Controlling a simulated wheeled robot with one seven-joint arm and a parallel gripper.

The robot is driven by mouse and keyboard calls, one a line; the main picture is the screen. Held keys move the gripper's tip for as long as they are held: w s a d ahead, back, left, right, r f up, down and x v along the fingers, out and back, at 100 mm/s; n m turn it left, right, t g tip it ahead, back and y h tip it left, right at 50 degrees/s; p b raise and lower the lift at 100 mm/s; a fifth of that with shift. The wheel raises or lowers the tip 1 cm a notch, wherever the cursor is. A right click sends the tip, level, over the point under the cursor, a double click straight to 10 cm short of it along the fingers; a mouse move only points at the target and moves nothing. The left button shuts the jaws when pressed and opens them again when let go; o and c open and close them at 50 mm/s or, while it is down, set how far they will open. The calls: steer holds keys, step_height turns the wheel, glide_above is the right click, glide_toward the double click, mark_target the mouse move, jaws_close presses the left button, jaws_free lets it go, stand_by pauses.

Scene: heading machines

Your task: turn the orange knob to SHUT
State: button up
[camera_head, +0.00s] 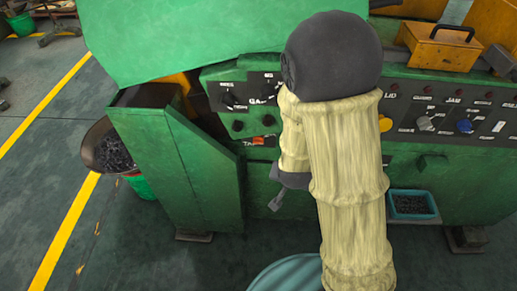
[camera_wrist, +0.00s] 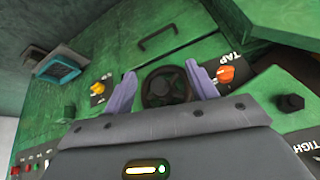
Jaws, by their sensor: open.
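The orange knob (camera_wrist: 226,74) is on a small black plate lettered TAP, right of my gripper's right finger in the wrist view. It shows small in the head view (camera_head: 268,120), left of my arm. Its SHUT mark cannot be read. My gripper (camera_wrist: 160,70) is open, its two lavender fingers apart and nothing gripped. A black handwheel (camera_wrist: 165,90) appears between the fingers; I cannot tell whether they touch it. In the head view my arm hides most of the gripper.
A yellow knob (camera_wrist: 98,87) is left of the fingers. A dark knob (camera_wrist: 291,102) by a TIGHT label is at the right. A black handle (camera_wrist: 157,36) and a blue tray (camera_wrist: 57,66) lie beyond. A green sloping cover (camera_head: 190,40) overhangs the panel's left.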

mark_target(258, 143)
steer(key=w+a+f+t+h+b, duration=0.2)
steer(key=a+f+t+b, duration=0.15)
steer(key=f+t, duration=0.4)
steer(key=a+n+t+y+b, duration=0.1)
steer(key=a, duration=0.1)
steer(key=a+n+t+y, duration=0.1)
steer(key=a+t, duration=0.1)
steer(key=s+a+n+t+y+b, duration=0.1)
steer(key=shift+a+r+n+t+b, duration=0.3)
steer(key=shift+a+r+n+t, duration=0.05)
steer(key=shift+a+r+n, duration=0.05)
steer(key=w, duration=1.1)
steer(key=w+p, duration=0.1)
steer(key=w, duration=0.5)
steer(key=shift+w+a, duration=0.25)
steer(key=c, duration=1)
